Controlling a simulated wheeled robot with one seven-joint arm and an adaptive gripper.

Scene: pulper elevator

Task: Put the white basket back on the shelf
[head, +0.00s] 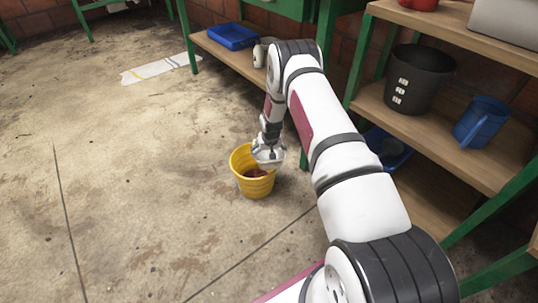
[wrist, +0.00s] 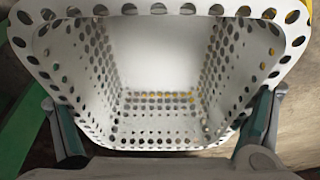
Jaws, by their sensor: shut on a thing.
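The white basket (wrist: 165,50) fills the wrist view, with rows of round holes in its walls and an empty inside. My gripper (wrist: 163,108) has one finger at each side of the basket's near end and is shut on it. In the head view my gripper (head: 270,148) hangs low over the rim of a yellow bucket (head: 256,187) on the floor. The basket is small and mostly hidden there, hard to tell from the gripper. The shelf's wooden middle board (head: 450,128) is at the right, behind my arm.
A blue tray (head: 233,36) lies on a low board at the back. A green shelf post (head: 361,60) rises near my arm.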

